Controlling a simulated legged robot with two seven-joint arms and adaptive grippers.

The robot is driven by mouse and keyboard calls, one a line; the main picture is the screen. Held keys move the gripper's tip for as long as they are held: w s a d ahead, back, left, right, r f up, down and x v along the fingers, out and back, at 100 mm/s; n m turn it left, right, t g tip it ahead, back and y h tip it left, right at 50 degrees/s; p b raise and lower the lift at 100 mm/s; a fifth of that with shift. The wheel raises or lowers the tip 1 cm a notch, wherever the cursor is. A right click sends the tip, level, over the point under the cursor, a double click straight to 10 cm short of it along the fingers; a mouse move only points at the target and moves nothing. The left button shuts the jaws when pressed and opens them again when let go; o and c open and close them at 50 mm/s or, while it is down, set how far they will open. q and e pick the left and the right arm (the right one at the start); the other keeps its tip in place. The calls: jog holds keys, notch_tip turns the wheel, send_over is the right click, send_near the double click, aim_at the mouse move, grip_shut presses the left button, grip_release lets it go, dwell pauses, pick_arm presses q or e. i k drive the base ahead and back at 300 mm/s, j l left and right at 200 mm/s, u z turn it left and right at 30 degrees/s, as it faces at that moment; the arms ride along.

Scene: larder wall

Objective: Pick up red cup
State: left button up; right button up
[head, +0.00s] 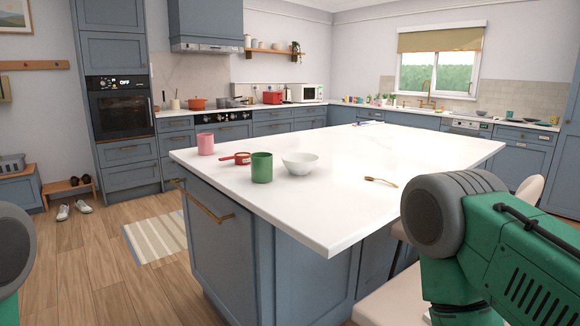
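A small red cup with a side handle (241,158), like a measuring cup, stands on the white island top (350,200), near its left end. A taller pink cup (205,145) stands just behind it to the left. A green cup (261,168) stands in front of it to the right. All are upright and apart from any arm. Parts of my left arm show at the left edge and of my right arm at the lower right. Neither gripper is in view.
A white bowl (300,163) stands right of the green cup, and a gold spoon (380,181) lies farther right. The island's middle and right are mostly clear. A pale seat (391,302) is below the island's front edge. A striped rug (156,236) lies left.

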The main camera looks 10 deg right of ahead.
aim_at(243, 158)
jog(key=u, duration=0.25)
jog(key=i+u, duration=0.35)
jog(key=u, duration=0.15)
jog(key=i+u, duration=0.45)
jog(key=k+l, duration=0.05)
jog(key=k, duration=0.05)
